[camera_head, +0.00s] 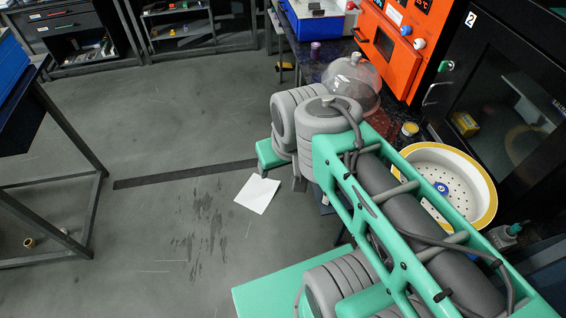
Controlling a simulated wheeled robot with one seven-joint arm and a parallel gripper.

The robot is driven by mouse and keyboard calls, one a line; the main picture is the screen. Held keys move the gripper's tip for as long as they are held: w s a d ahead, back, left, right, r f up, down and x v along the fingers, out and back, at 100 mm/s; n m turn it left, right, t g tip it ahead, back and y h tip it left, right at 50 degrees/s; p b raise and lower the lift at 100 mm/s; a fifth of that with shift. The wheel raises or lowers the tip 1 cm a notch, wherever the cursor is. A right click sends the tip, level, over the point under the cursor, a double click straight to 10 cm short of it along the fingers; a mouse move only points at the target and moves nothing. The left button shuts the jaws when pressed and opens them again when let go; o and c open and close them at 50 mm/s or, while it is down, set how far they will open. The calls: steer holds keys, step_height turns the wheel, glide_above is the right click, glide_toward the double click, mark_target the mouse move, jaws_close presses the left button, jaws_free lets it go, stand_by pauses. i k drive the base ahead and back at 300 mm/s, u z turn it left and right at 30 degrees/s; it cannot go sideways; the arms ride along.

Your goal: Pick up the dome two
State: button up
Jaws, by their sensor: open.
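A clear glass dome (352,80) with a knob on top stands on the dark bench at the upper right, close to the orange machine. My arm crosses in front of the bench and hides part of the dome's lower left edge. My gripper (298,182) shows only in part, below the grey wrist joints at the bench's front edge. It is open and apart from the dome. Most of its fingers are hidden by my arm, and nothing shows between them. I cannot read a label that marks the dome as two.
The orange machine (402,45) and a black cabinet (500,80) stand behind the bench. A white basin with a yellow rim (487,205) lies right of my arm. A small yellow-topped jar (410,129) stands near the dome. A paper sheet (257,194) lies on open floor.

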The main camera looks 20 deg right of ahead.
mark_target(355, 77)
steer(key=z, duration=1.65)
steer(key=k, duration=0.6)
steer(key=u, duration=1.2)
steer(key=i, duration=0.8)
steer(key=u, duration=0.6)
steer(key=i, duration=1.05)
steer(key=z, duration=0.1)
